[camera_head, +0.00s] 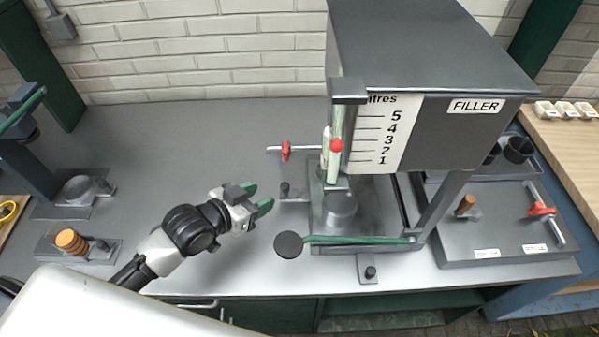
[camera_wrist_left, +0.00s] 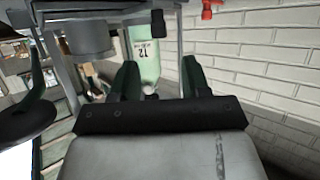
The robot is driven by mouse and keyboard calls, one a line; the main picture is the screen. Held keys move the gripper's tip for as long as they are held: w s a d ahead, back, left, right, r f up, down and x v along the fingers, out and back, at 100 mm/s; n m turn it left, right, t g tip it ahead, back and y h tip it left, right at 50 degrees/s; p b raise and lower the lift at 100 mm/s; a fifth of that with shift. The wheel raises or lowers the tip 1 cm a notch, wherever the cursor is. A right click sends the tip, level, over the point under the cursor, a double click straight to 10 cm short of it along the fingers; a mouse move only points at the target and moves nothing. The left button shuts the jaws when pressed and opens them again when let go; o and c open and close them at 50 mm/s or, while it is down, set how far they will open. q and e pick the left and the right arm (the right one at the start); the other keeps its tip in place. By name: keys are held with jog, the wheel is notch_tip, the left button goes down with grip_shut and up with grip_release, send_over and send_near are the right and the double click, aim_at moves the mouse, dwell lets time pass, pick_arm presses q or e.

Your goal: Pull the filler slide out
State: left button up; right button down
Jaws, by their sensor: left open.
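The grey filler (camera_head: 440,120) stands right of centre, with a white scale marked 1 to 5. A red knob (camera_head: 336,146) sits at the scale's left edge. A rod with a red grip (camera_head: 286,151) sticks out left of the filler. A green lever with a black disc end (camera_head: 289,244) lies along its front. I cannot tell which part is the slide. My left gripper (camera_head: 258,197) is open and empty, left of the filler and apart from it. In the left wrist view its fingers (camera_wrist_left: 158,80) are spread, with a pale green panel (camera_wrist_left: 143,55) beyond them. My right gripper is not in view.
A grey cylinder (camera_head: 340,208) stands inside the filler frame. Short black-topped posts (camera_head: 285,190) stand on the bench near it. A small plate with an orange stack (camera_head: 71,241) is at left. The grey bench (camera_head: 180,140) behind my gripper is clear. A brick wall is behind.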

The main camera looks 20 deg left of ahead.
aim_at(282, 187)
pick_arm(q)
jog(key=p+x, duration=0.1)
jog(key=x, duration=0.3)
jog(key=shift+w+d, duration=0.1)
jog(key=shift+w, duration=0.05)
jog(key=x, duration=0.3)
jog(key=shift+w+f, duration=0.1)
jog(key=shift+f, duration=0.05)
jog(key=shift+w+d+f+p, duration=0.3)
jog(key=shift+w+d, duration=0.05)
jog(key=shift+w, duration=0.05)
jog(key=shift+c, duration=0.5)
jog(key=c, duration=0.4)
grip_shut()
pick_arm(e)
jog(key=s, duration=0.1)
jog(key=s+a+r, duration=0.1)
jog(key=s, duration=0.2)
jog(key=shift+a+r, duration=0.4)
pick_arm(q)
jog(key=shift+a, duration=0.1)
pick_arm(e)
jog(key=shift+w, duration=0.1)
